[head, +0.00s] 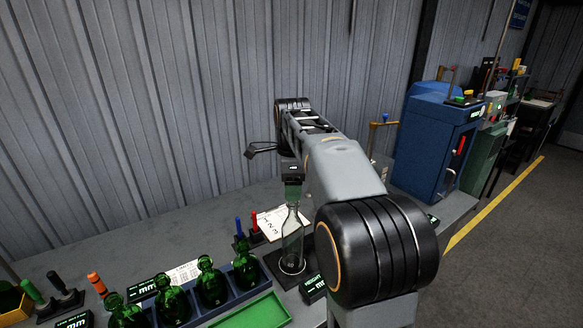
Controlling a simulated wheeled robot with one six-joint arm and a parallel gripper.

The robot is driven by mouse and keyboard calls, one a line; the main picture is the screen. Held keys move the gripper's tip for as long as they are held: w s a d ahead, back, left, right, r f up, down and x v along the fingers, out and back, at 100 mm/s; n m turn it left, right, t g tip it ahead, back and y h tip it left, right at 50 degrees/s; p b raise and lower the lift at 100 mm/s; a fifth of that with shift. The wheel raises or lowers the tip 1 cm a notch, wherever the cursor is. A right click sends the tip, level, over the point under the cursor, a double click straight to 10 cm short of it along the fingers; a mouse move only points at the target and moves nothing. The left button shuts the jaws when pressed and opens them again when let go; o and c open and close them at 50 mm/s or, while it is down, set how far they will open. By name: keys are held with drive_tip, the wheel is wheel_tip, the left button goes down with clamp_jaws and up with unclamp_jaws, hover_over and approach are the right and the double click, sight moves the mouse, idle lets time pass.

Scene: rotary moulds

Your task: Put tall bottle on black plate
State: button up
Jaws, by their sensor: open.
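The tall bottle (292,245) is clear glass with a long neck and stands upright on the bench. Its base appears to rest on a dark plate (272,263), which I take for the black plate. A green piece (293,191) under a small black display sits at the bottle's top; I cannot tell whether it touches. My gripper (258,150) seems to be the small dark shape left of my arm, above and behind the bottle, open and apart from it. My arm hides the area right of the bottle.
Several dark green bottles (211,286) stand in a blue rack (238,291) at left. A green tray (258,315) lies in front. A height display (313,287) is beside the plate. Red and blue handles (253,223) and a paper are behind. A blue machine (428,135) stands at right.

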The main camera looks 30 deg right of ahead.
wheel_tip(320, 180, up, 6)
drive_tip(key=shift+f+p, duration=0.2)
drive_tip(key=shift+p, duration=0.15)
drive_tip(key=s+a+f+n+t, duration=0.2)
drive_tip(key=s+a+f+n, duration=0.2)
drive_tip(key=s+f+n, duration=0.4)
drive_tip(key=s+a+f+n+t, duration=0.2)
drive_tip(key=s+a+f+n, duration=0.3)
drive_tip(key=n, duration=0.9)
drive_tip(key=s+f, duration=0.3)
drive_tip(key=shift+a+f+n, duration=0.2)
drive_tip(key=shift+a+n, duration=0.05)
drive_tip(key=shift+n, duration=0.05)
